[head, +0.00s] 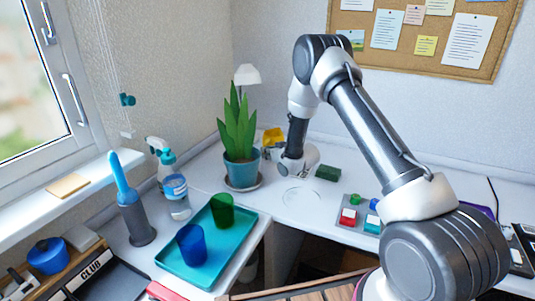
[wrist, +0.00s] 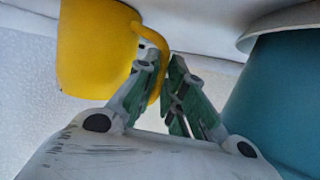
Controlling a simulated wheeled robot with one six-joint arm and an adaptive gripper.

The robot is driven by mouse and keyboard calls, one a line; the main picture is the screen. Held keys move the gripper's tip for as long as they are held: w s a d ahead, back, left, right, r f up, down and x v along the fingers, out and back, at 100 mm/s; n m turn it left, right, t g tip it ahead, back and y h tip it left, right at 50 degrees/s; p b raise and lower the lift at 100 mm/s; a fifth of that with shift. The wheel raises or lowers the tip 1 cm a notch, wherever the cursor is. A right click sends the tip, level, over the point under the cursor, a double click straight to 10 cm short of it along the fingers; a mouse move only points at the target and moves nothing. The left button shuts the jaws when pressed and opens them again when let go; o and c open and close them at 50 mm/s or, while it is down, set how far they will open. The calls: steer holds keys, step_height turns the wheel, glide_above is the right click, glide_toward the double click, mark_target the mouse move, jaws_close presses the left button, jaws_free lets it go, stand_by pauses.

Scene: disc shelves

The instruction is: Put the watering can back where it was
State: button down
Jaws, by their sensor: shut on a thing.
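The yellow watering can (head: 273,136) is at the back of the desk, just right of the potted plant (head: 239,132) and partly hidden behind it. In the wrist view the can (wrist: 95,45) fills the upper left, with its curved yellow handle reaching between my fingers. My gripper (wrist: 166,68) is shut on that handle. In the head view my fingertips are hidden by my wrist and the plant. I cannot tell whether the can touches the desk.
The teal plant pot (wrist: 285,100) is close beside my fingers. A faint ring (head: 300,196) marks bare desk in front of my wrist. A teal tray (head: 178,264) holds two cups.

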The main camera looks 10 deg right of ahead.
steer(key=shift+f, duration=0.1)
steer(key=c, duration=1.5)
jaws_free()
